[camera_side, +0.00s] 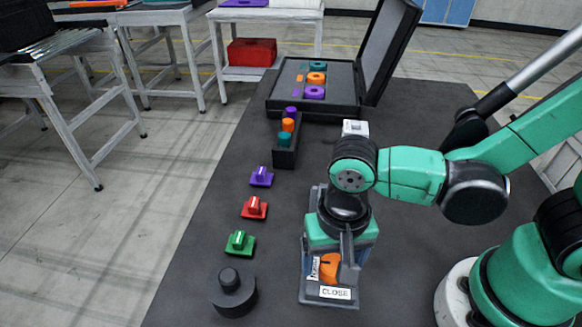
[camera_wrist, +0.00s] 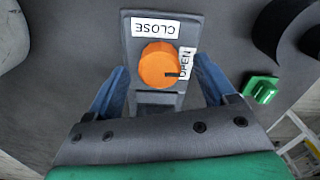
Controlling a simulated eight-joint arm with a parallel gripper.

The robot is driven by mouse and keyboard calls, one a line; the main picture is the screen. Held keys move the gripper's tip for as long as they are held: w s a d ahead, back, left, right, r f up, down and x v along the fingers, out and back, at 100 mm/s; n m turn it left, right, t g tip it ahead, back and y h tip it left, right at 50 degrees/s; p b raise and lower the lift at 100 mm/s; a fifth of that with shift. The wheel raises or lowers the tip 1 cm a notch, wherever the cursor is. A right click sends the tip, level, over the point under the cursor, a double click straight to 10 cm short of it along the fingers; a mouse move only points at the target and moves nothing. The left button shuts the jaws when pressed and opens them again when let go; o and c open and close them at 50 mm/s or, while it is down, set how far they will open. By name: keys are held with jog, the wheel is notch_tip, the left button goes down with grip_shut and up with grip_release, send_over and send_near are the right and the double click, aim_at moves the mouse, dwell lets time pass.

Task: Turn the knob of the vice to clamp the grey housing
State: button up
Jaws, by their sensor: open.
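The vice (camera_side: 308,290) stands on the dark table below my gripper. Its orange knob (camera_side: 331,264) is near the front end, beside a CLOSE label (camera_side: 335,293) and an OPEN label (camera_side: 315,268). In the wrist view, the knob (camera_wrist: 156,62) is round and its dark mark points at the OPEN label (camera_wrist: 185,64). My gripper (camera_wrist: 160,72) is open, with one blue finger on each side of the knob. I see gaps between fingers and knob. In the side view, my gripper (camera_side: 340,258) hides the middle of the vice. I cannot make out the grey housing.
Purple (camera_side: 261,177), red (camera_side: 254,208) and green (camera_side: 240,243) blocks and a dark round piece (camera_side: 232,292) stand left of the vice. A dark rack (camera_side: 285,155) and an open case (camera_side: 310,110) lie behind. A white block (camera_side: 355,128) stands behind my wrist.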

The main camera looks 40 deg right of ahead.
jog(key=shift+f, duration=0.1)
jog(key=shift+c, duration=0.2)
grip_shut()
jog(key=n, duration=0.4)
jog(key=shift+n, duration=0.3)
jog(key=n, duration=0.4)
jog(key=shift+n, duration=0.3)
jog(key=n, duration=0.4)
jog(key=shift+n, duration=2.4)
